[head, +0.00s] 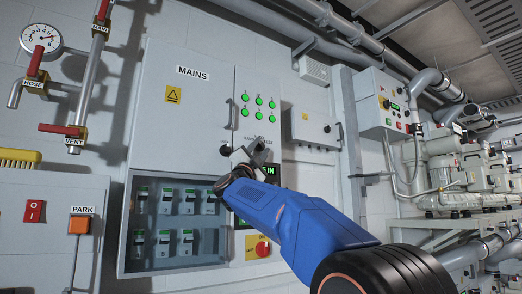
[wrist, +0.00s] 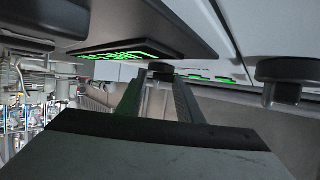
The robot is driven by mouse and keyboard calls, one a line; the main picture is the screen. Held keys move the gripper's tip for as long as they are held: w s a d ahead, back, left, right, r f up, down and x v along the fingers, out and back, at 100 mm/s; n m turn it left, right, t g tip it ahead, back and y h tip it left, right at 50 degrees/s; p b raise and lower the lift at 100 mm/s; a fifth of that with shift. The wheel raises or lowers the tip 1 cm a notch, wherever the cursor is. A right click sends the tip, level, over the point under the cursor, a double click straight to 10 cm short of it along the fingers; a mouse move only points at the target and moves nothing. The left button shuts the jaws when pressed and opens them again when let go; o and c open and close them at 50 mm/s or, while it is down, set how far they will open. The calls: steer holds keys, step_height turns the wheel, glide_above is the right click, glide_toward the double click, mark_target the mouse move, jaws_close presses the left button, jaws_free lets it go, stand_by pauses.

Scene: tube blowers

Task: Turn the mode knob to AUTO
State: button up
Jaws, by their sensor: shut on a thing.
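The mode knob appears to be the small dark knob (wrist: 160,67) at my fingertips in the wrist view. In the head view it is mostly hidden by my gripper (head: 256,152), which reaches the grey panel just below the green lamps. In the wrist view my gripper (wrist: 160,82) has its two fingers closed in on the dark knob. The knob's pointer and its position labels cannot be read in either view.
A black display (wrist: 130,47) with green text lies close beside the fingers. A larger dark knob (wrist: 285,75) sticks out on the right of the wrist view. Several green lamps (head: 258,103) sit above my gripper. A red rotary switch (head: 261,247) is below. The MAINS cabinet (head: 185,125) is left.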

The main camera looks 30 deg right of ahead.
steer(key=shift+s+a+r+m+g+y, duration=0.1)
steer(key=shift+a+r+m+g+y, duration=0.2)
steer(key=shift+m+g, duration=0.15)
steer(key=shift+a+r+m+g+y, duration=0.1)
steer(key=shift+r+m+g+y, duration=0.15)
steer(key=shift+m+g, duration=0.65)
steer(key=shift+o, duration=0.3)
steer(key=shift+r+m+g+y, duration=0.2)
steer(key=shift+m+g+y, duration=0.75)
steer(key=shift+g+y, duration=0.15)
steer(key=shift+r+m+g+y, duration=0.25)
steer(key=shift+m+g+y, duration=0.5)
steer(key=shift+y, duration=0.2)
steer(key=shift+r+y, duration=0.1)
steer(key=shift+y, duration=0.3)
steer(key=o, duration=0.8)
